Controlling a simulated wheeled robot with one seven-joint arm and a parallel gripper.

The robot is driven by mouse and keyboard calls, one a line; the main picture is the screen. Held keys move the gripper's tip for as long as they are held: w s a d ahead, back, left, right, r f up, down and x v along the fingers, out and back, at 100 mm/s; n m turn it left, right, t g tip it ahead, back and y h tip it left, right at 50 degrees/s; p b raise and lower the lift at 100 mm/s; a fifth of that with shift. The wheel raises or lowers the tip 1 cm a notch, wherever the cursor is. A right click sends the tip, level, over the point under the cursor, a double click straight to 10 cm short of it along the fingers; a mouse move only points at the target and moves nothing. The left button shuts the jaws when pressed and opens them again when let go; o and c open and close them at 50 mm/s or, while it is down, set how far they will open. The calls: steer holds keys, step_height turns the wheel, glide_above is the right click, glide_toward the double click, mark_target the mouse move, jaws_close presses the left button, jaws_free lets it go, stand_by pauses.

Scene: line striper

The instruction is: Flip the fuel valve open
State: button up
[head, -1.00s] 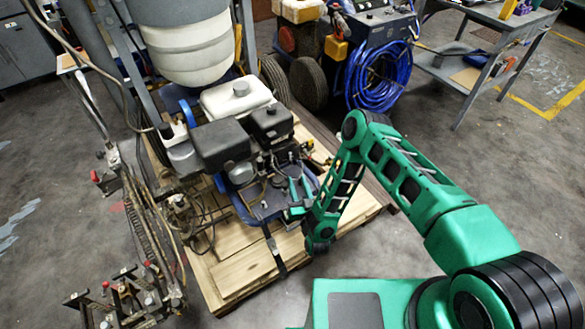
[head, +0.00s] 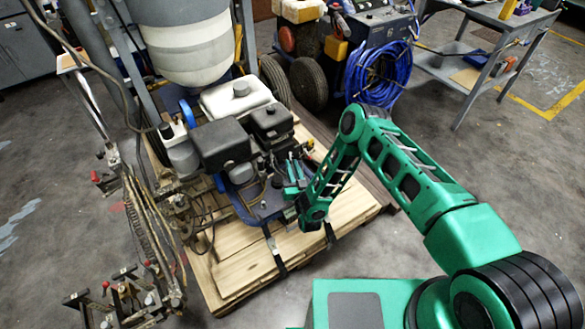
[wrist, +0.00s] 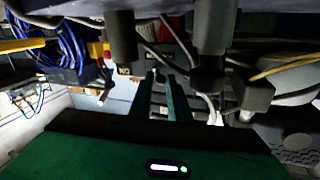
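The line striper's engine (head: 222,145), with a dark box-shaped cover and a white tank (head: 236,97), sits on a blue frame in the head view. I cannot pick out the fuel valve for certain; the area by the engine's right side is small and cluttered. My gripper (head: 295,171) is at the engine's lower right side, with its two green fingers pointing up toward the engine. In the wrist view, the fingers (wrist: 161,95) stand apart with a narrow gap and nothing visible between them. Dark cylindrical parts (wrist: 208,50) hang close above and right of them.
The striper stands on a wooden pallet (head: 240,270) with dark straps. Hoses and fittings (head: 145,215) crowd the left. A machine with a coiled blue hose (head: 378,75) stands behind, and a grey workbench (head: 490,20) is at the back right. Open floor lies to the right.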

jaws_close()
steer(key=shift+d+n+y, duration=0.1)
steer(key=shift+n+y, duration=0.2)
steer(key=shift+y, duration=0.2)
steer(key=shift+w+d+n+g+y, duration=0.1)
steer(key=shift+d+n+g+y, duration=0.3)
steer(key=shift+n+y, duration=0.35)
steer(key=shift+w+d+n+g+y, duration=0.1)
steer(key=shift+d+n+g+y, duration=0.15)
steer(key=shift+n+g+y, duration=0.5)
steer(key=d+n+g+y, duration=0.1)
steer(key=y, duration=0.1)
steer(key=w+n+g+y, duration=0.1)
steer(key=y, duration=0.1)
steer(key=shift+d, duration=0.4)
steer(key=n+g+y, duration=0.1)
steer(key=w+d+n+g+y, duration=0.1)
steer(key=g, duration=0.1)
steer(key=n+g+y, duration=0.1)
steer(key=shift+w+d+f+n+g, duration=0.15)
steer(key=shift+w+d+n+g, duration=0.15)
steer(key=shift+d+n+g, duration=0.1)
steer(key=shift+w+d+n+g+y, duration=0.2)
steer(key=shift+w+n+g+y, duration=0.35)
steer(key=shift+g, duration=0.45)
steer(key=shift+w+d+n+g+y, duration=0.2)
steer(key=shift+n+g+y, duration=0.15)
steer(key=shift+n+g, duration=0.5)
steer(key=shift+w, duration=0.1)
